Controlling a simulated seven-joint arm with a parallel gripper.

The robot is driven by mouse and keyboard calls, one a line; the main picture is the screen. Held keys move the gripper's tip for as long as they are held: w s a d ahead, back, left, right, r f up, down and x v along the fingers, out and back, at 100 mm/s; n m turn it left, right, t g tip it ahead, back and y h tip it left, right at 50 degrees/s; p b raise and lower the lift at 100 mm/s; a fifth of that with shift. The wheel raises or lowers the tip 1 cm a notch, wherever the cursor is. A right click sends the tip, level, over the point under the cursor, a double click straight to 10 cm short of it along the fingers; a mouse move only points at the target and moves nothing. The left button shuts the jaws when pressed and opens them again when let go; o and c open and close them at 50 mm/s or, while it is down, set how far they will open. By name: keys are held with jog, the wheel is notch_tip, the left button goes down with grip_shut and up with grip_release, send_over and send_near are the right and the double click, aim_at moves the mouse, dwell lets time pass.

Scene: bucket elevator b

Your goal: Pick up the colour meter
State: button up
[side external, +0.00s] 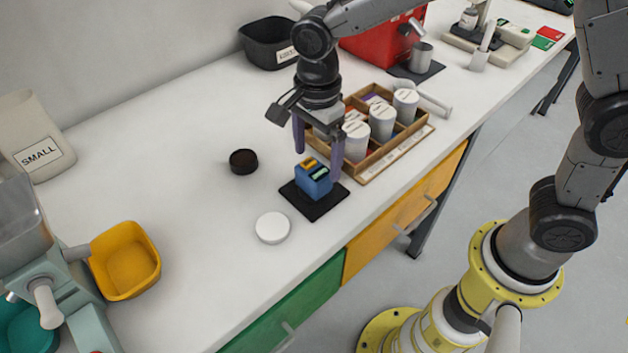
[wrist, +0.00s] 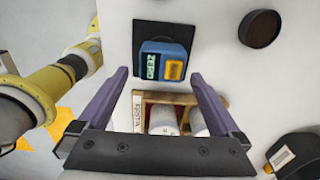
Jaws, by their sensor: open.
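The colour meter (side external: 313,177) is a small blue box with a yellow button and a dark display. It stands on a black square mat (side external: 318,204) near the table's front edge. In the wrist view the colour meter (wrist: 163,62) lies ahead of the fingertips, roughly centred between them, with its display reading "ZERO". My gripper (side external: 317,160) is open and empty, its purple fingers pointing down. In the side view the fingers are just above and around the meter's level, toward its back; I see no contact. In the wrist view my gripper (wrist: 160,78) shows both fingers wide apart.
A wooden tray (side external: 392,158) with several white canisters stands close behind the meter at right. A dark round disc (side external: 243,161) and a white round lid (side external: 273,228) lie nearby. A yellow bin (side external: 125,260) is at left. The table's middle left is clear.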

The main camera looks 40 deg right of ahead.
aim_at(313, 168)
jog(key=shift+w+a+f, duration=0.1)
jog(key=shift+a+f, duration=0.05)
jog(key=shift+f, duration=1.3)
jog(key=shift+w+a+f, duration=0.1)
jog(key=shift+f, duration=1.35)
jog(key=c, duration=1.6)
jog(key=shift+r, duration=0.1)
jog(key=shift+r, duration=0.1)
